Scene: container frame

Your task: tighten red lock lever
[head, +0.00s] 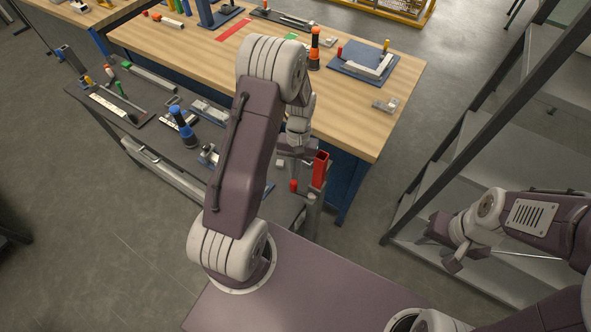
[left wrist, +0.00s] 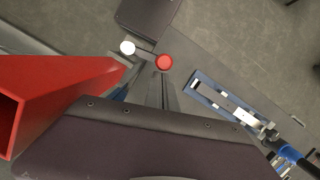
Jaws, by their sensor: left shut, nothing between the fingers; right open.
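A red round knob, taken to be the red lock lever's end (head: 293,186), shows below my left wrist in the head view. It also shows from above in the left wrist view (left wrist: 165,62). My left gripper (left wrist: 150,88) is shut and empty, its fingertips close to the red knob; I cannot tell whether they touch. My right gripper (head: 441,252) is open and empty, far right.
A white knob (left wrist: 127,47) is beside the red one in the wrist view. A wooden bench (head: 340,115) with tools and fixtures stands behind. A blue-and-black tool (head: 183,127) stands on the lower grey surface at left. Metal shelving (head: 450,165) stands at right.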

